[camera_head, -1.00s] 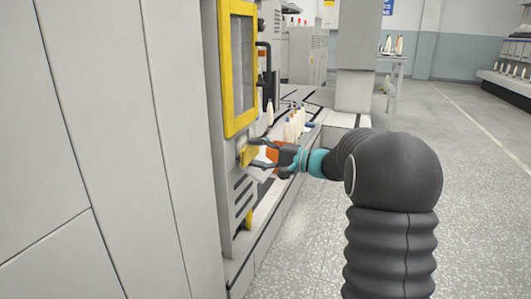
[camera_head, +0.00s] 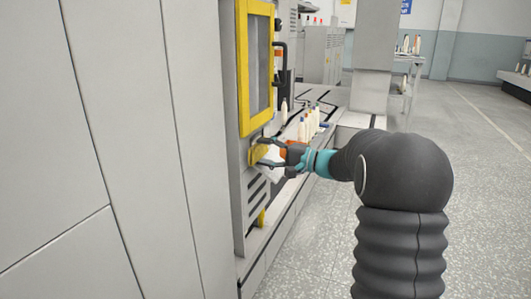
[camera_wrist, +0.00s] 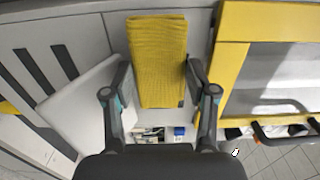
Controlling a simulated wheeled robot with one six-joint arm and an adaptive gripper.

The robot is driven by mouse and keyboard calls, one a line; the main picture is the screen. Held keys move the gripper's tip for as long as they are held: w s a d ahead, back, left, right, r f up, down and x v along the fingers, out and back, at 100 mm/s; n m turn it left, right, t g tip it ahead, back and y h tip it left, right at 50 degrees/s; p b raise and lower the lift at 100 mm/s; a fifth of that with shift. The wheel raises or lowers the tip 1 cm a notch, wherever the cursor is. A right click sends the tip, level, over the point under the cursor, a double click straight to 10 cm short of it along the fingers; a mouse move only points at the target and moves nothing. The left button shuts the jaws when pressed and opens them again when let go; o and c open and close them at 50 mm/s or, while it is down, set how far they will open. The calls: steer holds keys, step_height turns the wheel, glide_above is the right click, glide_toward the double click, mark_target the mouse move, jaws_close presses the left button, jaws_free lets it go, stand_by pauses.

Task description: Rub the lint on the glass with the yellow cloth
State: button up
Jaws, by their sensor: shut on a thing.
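The glass (camera_head: 260,65) is an upright grey pane in a yellow frame on the machine cabinet. It also shows at the right in the wrist view (camera_wrist: 285,80). I cannot make out lint on it. The yellow cloth (camera_head: 259,153) is against the cabinet front, just below the frame. In the wrist view the cloth (camera_wrist: 158,58) is a ribbed yellow rectangle between my fingers. My gripper (camera_head: 264,155) is shut on the cloth, below the glass, with its fingers on either side of it (camera_wrist: 156,85).
A pale flat panel (camera_wrist: 85,100) lies beside the fingers. A black handle (camera_head: 279,60) sticks out at the frame's right side. Several bobbins (camera_head: 308,126) stand on a ledge beyond the gripper. Open speckled floor (camera_head: 320,235) lies to the right of the cabinet.

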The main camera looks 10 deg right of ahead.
mark_target(268, 147)
steer(key=shift+b+x, duration=0.3)
steer(key=shift+x, duration=0.7)
steer(key=shift+d, duration=0.1)
steer(key=shift+w+d, duration=0.95)
steer(key=shift+w, duration=0.25)
steer(key=shift+w+d+p, duration=0.15)
steer(key=shift+w+d, duration=0.45)
steer(key=shift+w, duration=0.3)
steer(key=shift+w+d+p, duration=0.2)
steer(key=shift+w+d, duration=0.4)
steer(key=shift+w, duration=0.25)
steer(key=shift+w+d+p, duration=0.15)
steer(key=shift+w+d, duration=0.45)
steer(key=shift+w, duration=0.3)
steer(key=shift+f, duration=0.15)
steer(key=shift+w+b, duration=0.1)
steer(key=shift+b, duration=0.3)
steer(key=shift+a, duration=0.1)
